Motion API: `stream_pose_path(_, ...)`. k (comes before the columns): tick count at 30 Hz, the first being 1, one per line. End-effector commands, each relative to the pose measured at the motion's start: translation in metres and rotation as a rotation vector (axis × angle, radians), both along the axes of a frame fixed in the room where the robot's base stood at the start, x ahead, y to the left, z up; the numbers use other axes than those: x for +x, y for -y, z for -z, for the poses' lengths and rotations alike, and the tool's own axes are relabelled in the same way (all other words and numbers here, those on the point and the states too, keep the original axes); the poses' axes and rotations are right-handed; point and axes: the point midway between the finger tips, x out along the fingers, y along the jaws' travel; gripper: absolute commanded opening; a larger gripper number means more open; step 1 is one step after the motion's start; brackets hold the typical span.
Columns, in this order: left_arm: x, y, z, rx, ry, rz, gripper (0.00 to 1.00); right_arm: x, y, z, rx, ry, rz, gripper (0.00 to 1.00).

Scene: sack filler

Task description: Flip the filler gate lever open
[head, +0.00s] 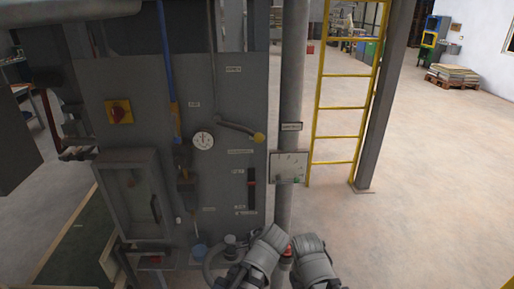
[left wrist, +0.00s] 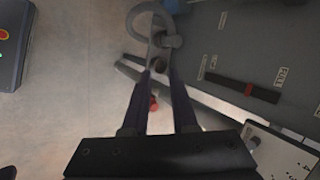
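A grey bent lever with a yellow knob (head: 258,137) is mounted on the grey filler panel (head: 230,105) in the head view. Its arm slopes down to the right; its label is too small to read, so I cannot tell whether it is the gate lever. My left gripper (left wrist: 159,74) is open in the left wrist view, its two dark fingers apart. A red knob (left wrist: 153,103) shows between the fingers, seemingly beyond them. In the head view grey links of my arms show at the bottom, well below the yellow knob; my right gripper's fingers are hidden.
A dial gauge (head: 203,141), a red-and-yellow switch (head: 119,112) and a black strip with a red band (head: 251,190) are on the panel. A grey post (head: 291,85) and yellow ladder (head: 346,105) stand right.

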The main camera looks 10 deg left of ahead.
Motion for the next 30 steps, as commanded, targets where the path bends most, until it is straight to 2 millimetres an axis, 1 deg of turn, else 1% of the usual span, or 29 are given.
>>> stream_pose_path(1,0.017,-0.007,-0.015,0.097,0.036,0.099,0.2,0.0,0.0,-0.003,0.0,0.0,0.0,0.5)
stream_pose_path(3,0.04,-0.015,-0.037,0.257,0.075,0.252,0.12,0.0,0.0,-0.005,0.0,0.0,0.0,0.5)
stream_pose_path(5,0.058,-0.019,-0.057,0.405,0.099,0.378,0.05,0.0,0.0,-0.007,0.0,0.0,0.0,0.5)
stream_pose_path(6,0.069,-0.02,-0.07,0.508,0.111,0.461,0.0,0.0,0.0,-0.008,0.0,0.0,0.0,0.5)
stream_pose_path(9,0.093,-0.019,-0.103,0.772,0.121,0.652,0.0,0.0,0.0,-0.01,0.0,0.0,0.0,0.5)
stream_pose_path(12,0.11,-0.012,-0.131,1.023,0.11,0.811,0.0,0.0,0.0,-0.012,0.0,0.0,-0.001,0.5)
stream_pose_path(15,0.122,-0.003,-0.152,1.238,0.087,0.934,0.0,0.0,0.0,-0.014,0.0,0.0,-0.001,0.5)
stream_pose_path(18,0.129,0.007,-0.166,1.402,0.061,1.022,0.0,0.0,0.0,-0.015,0.0,0.0,-0.001,0.5)
stream_pose_path(21,0.133,0.013,-0.174,1.513,0.039,1.076,0.0,0.0,0.0,-0.016,0.0,0.0,-0.001,0.5)
stream_pose_path(24,0.134,0.016,-0.177,1.57,0.026,1.103,0.0,0.0,0.0,-0.016,0.0,0.0,-0.001,0.5)
stream_pose_path(30,0.135,0.018,-0.178,1.588,0.021,1.112,0.0,0.0,0.0,-0.016,0.0,0.0,-0.001,0.5)
